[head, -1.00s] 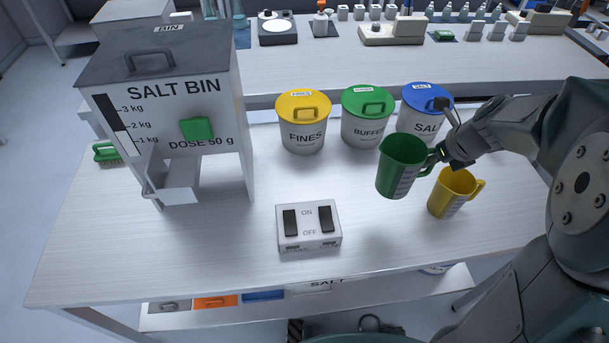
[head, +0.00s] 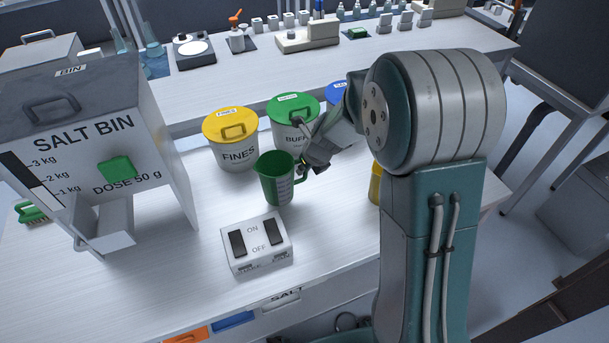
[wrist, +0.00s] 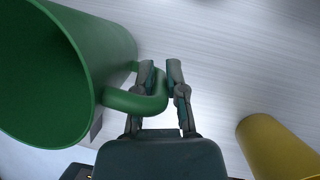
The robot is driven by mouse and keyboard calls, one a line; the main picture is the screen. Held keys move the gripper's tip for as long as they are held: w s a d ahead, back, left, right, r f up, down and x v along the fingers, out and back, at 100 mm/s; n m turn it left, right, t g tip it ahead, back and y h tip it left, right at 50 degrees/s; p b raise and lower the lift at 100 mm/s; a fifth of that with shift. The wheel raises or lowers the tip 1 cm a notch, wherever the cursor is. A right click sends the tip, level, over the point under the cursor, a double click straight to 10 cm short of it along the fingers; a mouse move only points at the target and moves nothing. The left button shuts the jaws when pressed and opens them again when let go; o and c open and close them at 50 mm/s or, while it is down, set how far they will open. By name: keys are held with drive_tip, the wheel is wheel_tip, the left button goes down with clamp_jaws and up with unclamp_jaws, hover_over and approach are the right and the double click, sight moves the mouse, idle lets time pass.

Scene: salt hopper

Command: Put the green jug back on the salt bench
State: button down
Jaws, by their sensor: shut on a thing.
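The green jug (head: 279,181) is upright over the salt bench (head: 190,262), behind the switch box and in front of the green-lidded bucket. I cannot tell for sure whether its base touches the bench top. My gripper (head: 318,164) is at the jug's right side, shut on its handle. In the wrist view the green jug (wrist: 65,75) fills the left side, and the fingers of my gripper (wrist: 162,85) close around the handle. The jug's mouth shows a dark green inside.
The switch box (head: 257,243) stands just in front of the jug. The salt bin (head: 105,150) is at left. Yellow-lidded (head: 231,140) and green-lidded (head: 295,117) buckets stand behind. A yellow jug (head: 375,186) is at right, partly hidden by my arm; it also shows in the wrist view (wrist: 275,148).

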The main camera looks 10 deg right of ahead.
drive_tip(key=f, duration=0.2)
drive_tip(key=shift+a+f, duration=0.3)
drive_tip(key=shift+f, duration=0.1)
drive_tip(key=shift+a+f, duration=0.1)
drive_tip(key=shift+a, duration=0.15)
drive_tip(key=c, duration=0.7)
unclamp_jaws()
drive_tip(key=shift+d, duration=0.3)
